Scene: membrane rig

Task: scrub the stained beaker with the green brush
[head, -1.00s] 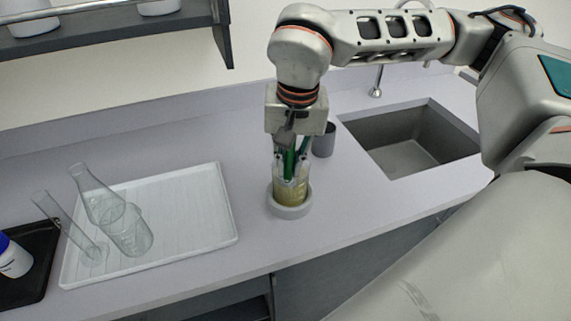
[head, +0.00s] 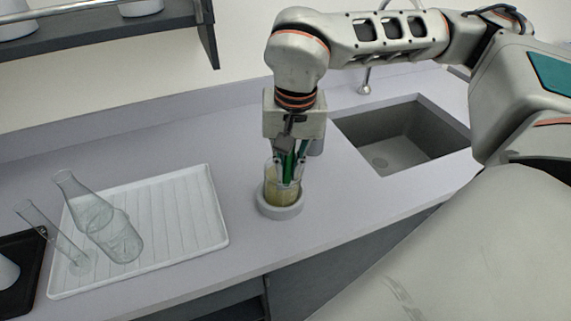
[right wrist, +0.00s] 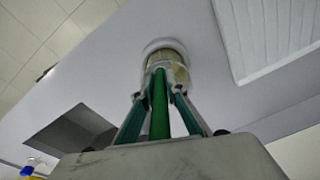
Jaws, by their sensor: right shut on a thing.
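The stained beaker (head: 270,192), clear with a yellowish-brown film, stands upright in a round grey holder (head: 281,211) on the counter. My right gripper (head: 285,165) points down over the beaker's mouth and is shut on the green brush (head: 289,166). In the right wrist view the brush's green handle (right wrist: 159,105) runs between the fingers toward the beaker (right wrist: 167,65). The brush's lower end is inside or at the beaker's mouth; its bristles are hard to make out. My left gripper is not in view.
A white ribbed tray (head: 190,215) with clear glassware, including a flask (head: 110,225), lies to the left. A sink (head: 400,135) is to the right. A shelf (head: 120,35) hangs at upper left.

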